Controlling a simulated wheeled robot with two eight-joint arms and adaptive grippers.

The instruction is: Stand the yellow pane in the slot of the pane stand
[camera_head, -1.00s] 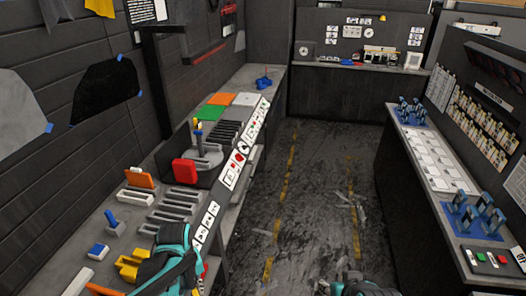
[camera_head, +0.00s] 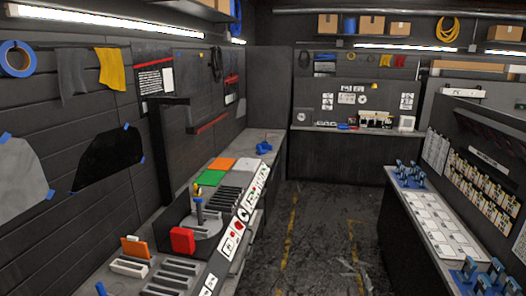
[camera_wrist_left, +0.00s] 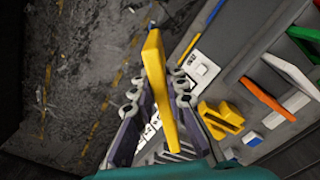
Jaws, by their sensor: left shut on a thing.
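The yellow pane (camera_wrist_left: 155,62) is in my left gripper (camera_wrist_left: 158,92), seen in the left wrist view. The two fingers are shut on it from both sides, and it stands out edge-on past the fingertips. In the head view neither gripper nor the yellow pane shows. Slotted grey holders (camera_head: 176,275) stand on the left bench there, beside a white slotted holder (camera_head: 128,267) and an orange pane (camera_head: 136,247). I cannot tell which holder is the pane stand for the yellow pane.
A yellow block-shaped piece (camera_wrist_left: 222,118) lies right of the gripper in the wrist view. An orange pane (camera_wrist_left: 267,98) and a green pane (camera_wrist_left: 304,33) are farther right. The left bench (camera_head: 262,140) holds a red block (camera_head: 182,240). The aisle floor (camera_head: 318,225) is clear apart from scraps.

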